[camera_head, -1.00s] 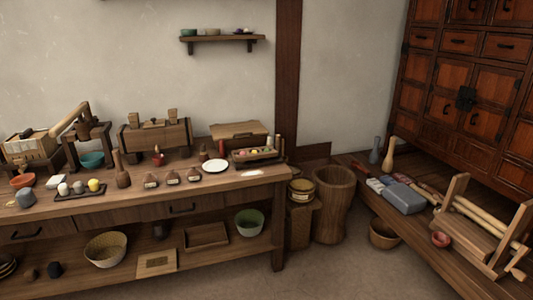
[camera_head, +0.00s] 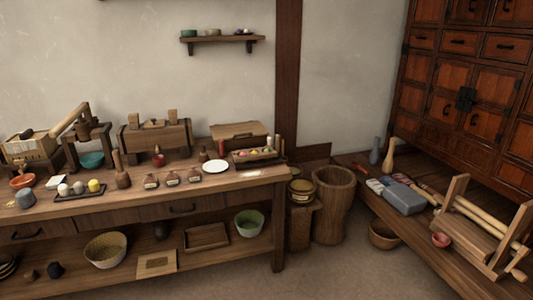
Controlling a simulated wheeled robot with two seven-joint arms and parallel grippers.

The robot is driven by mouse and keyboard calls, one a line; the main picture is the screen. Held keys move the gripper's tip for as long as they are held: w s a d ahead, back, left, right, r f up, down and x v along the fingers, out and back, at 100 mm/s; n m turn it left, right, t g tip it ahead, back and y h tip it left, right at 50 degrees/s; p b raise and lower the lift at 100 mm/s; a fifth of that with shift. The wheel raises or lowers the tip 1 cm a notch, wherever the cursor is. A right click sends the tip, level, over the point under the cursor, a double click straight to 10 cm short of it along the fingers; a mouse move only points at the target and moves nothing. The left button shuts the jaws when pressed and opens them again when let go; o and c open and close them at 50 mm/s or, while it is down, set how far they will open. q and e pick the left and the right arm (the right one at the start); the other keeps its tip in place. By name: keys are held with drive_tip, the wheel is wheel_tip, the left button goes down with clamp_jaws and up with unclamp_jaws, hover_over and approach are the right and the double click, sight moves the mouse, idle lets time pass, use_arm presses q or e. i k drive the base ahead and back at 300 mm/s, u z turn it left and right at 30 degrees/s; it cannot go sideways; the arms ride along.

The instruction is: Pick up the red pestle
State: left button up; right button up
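A small upright red piece (camera_head: 222,149) stands on the long wooden table, behind the white plate (camera_head: 215,166) and beside the divided tray. It may be the red pestle, but it is too small to be sure. A small dark red vessel (camera_head: 159,159) stands further left, in front of the wooden box press. Red-ended tools (camera_head: 361,169) lie on the low right bench, and I cannot tell whether one of them is a pestle. Neither of my grippers is in view.
The long table (camera_head: 140,205) carries small jars, bowls and a tray (camera_head: 254,160) of coloured pieces. A large wooden mortar (camera_head: 332,205) stands on the floor between table and bench. A grey block (camera_head: 404,198) and a roller frame (camera_head: 470,238) crowd the bench. Floor in front is clear.

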sight(222, 154)
drive_tip(key=z, duration=0.2)
drive_tip(key=i, duration=2.45)
drive_tip(key=u, duration=0.2)
